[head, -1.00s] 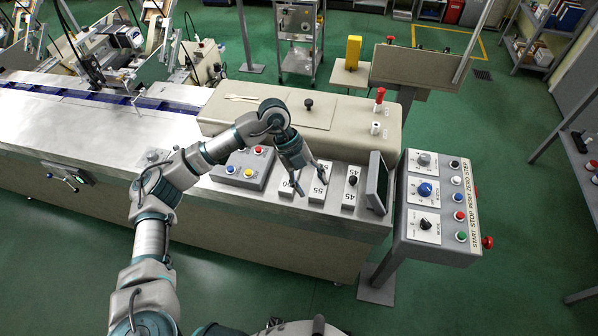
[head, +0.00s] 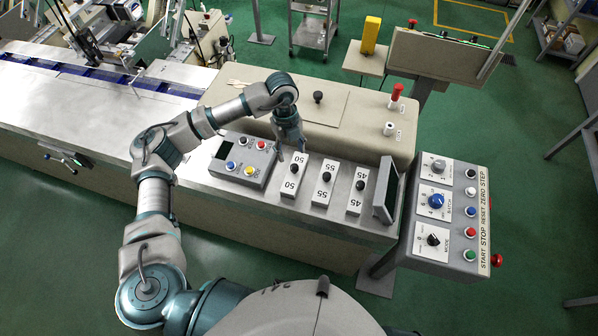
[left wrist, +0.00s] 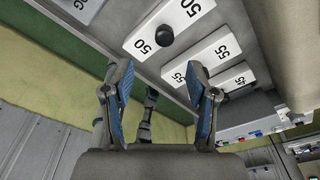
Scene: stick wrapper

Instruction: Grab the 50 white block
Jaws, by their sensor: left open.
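The 50 white block (head: 291,181) is a flat white block with a black knob, lying on the metal machine top. It is the leftmost of three such blocks, beside the 55 block (head: 323,184) and the 45 block (head: 356,194). My left gripper (head: 291,150) is over the far end of the 50 block, and nothing is between its fingers. In the left wrist view the 50 block (left wrist: 182,22) lies beyond the fingertips of my open left gripper (left wrist: 158,78), with its knob showing. My right gripper is not visible.
A grey button box (head: 243,160) stands just left of the 50 block. A small dark screen (head: 387,187) stands right of the 45 block. A beige cover (head: 340,118) rises behind the blocks. A control panel (head: 443,212) stands at the right.

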